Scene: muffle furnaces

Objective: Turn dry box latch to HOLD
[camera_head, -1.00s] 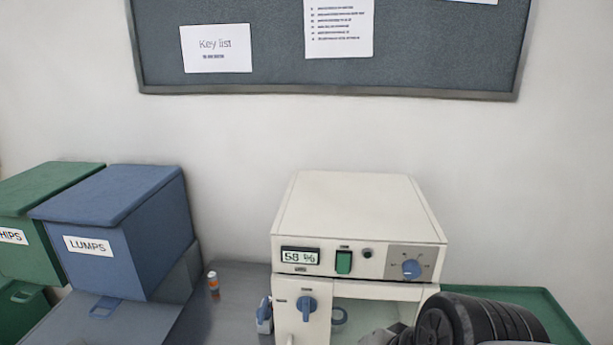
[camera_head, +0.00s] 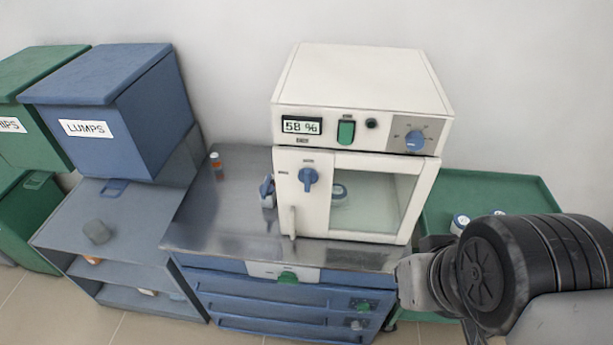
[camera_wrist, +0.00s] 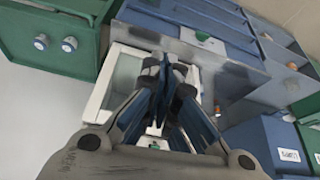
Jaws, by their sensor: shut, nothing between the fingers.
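The dry box (camera_head: 362,90) is a white cabinet on a steel-topped bench, with a 58 % display. Its blue latch (camera_head: 308,179) sits at the upper left of the closed glass door (camera_head: 385,200), its narrow part pointing down. The small lettering around the latch is unreadable. My gripper (camera_wrist: 166,72) is shut and empty in the wrist view, in front of the door, whose white frame (camera_wrist: 103,90) shows beside the fingers. The latch cannot be made out there. In the head view my arm is at the lower right, fingers not clearly visible.
A green switch (camera_head: 346,132) and a blue dial (camera_head: 414,140) are on the upper panel. Blue LUMPS bin (camera_head: 105,110) is further left; a green tray (camera_head: 530,190) is right.

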